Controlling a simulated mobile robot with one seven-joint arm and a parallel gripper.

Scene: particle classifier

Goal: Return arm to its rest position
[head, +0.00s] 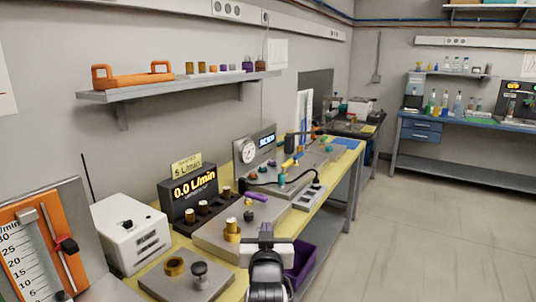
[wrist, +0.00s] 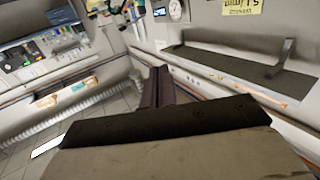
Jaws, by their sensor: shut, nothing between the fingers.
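My gripper (head: 266,230) is in the lower middle of the head view, in front of the workbench (head: 232,284). Its dark fingers point away from the camera. In the wrist view my gripper (wrist: 152,86) shows its two dark fingers pressed together, with nothing between them. It appears apart from the bench equipment. My arm comes up from the bottom edge of the head view behind it.
The yellow-topped bench along the left wall holds a flow display (head: 195,193), a white box (head: 132,228), brass fittings (head: 232,228) and a round gauge (head: 248,151). A purple bin (head: 302,262) sits just right of my gripper. Open floor (head: 430,240) lies to the right.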

